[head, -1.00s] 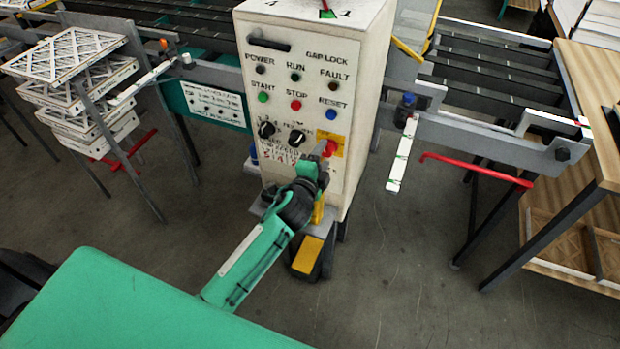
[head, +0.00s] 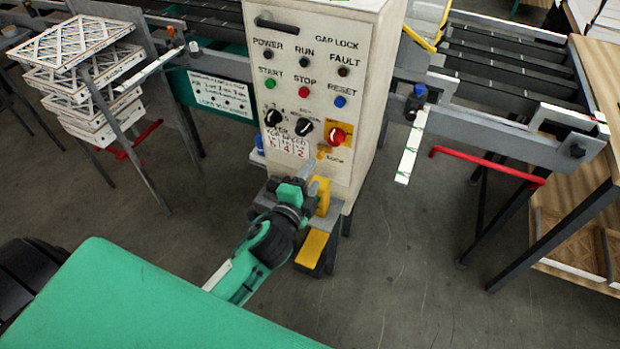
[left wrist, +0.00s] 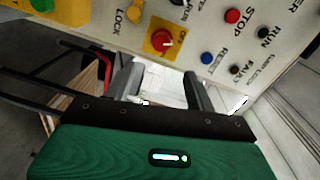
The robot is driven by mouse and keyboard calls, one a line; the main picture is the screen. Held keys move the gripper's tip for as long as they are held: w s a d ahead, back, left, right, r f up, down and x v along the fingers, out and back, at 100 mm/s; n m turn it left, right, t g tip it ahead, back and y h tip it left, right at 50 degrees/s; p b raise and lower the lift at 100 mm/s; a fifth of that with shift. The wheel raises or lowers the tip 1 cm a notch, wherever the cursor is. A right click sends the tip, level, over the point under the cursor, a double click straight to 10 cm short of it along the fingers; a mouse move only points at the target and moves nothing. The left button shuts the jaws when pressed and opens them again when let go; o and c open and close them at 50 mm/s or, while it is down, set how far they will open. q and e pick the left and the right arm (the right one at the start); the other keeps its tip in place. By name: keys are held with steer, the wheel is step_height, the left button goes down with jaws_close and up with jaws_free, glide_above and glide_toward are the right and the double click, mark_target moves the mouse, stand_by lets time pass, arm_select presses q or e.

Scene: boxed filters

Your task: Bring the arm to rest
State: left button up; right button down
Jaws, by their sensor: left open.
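My left arm comes in from the lower left, and its left gripper (head: 303,176) is in front of the lower part of the white control cabinet (head: 352,110). The gripper is open and empty. Its two fingers also show in the left wrist view (left wrist: 163,85), apart, with nothing between them. The red knob (head: 337,135) on its yellow plate is above and right of the gripper, clear of it; it also shows in the left wrist view (left wrist: 161,40). My right gripper is not in view.
A yellow part (head: 321,196) sits close beside the gripper at the cabinet's base, above a yellow-topped pedal (head: 312,247). Stacked filters (head: 80,45) stand at the left. A red bar (head: 485,165) and wooden table (head: 598,110) are at the right. Floor between is clear.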

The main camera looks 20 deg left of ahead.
arm_select(q)
step_height(320, 180, down, 25)
steer(key=s+a+n+g, duration=0.2)
steer(key=s+n+g, duration=0.1)
steer(key=g, duration=0.2)
steer(key=s+a+f+n+g, duration=0.15)
steer(key=s+f, duration=0.25)
steer(key=f, duration=0.4)
steer(key=s+f+n+g, duration=0.2)
steer(key=s+f, duration=0.3)
steer(key=f, duration=0.3)
steer(key=s+a+f+n+g, duration=0.1)
steer(key=s+f+n+g, duration=0.1)
steer(key=s+f, duration=0.4)
steer(key=s+a+f+n+g, duration=0.1)
steer(key=s+f+n+g, duration=0.2)
steer(key=s+f, duration=0.4)
steer(key=s+a+f+n+g, duration=0.1)
steer(key=s+f, duration=0.6)
steer(key=s, duration=1.3)
steer(key=shift+f+n+g+y, duration=0.2)
steer(key=shift+n+g+y, duration=0.1)
steer(key=shift+n+g, duration=0.5)
steer(key=c, duration=0.4)
steer(key=shift+s, duration=0.2)
steer(key=shift+c, duration=0.2)
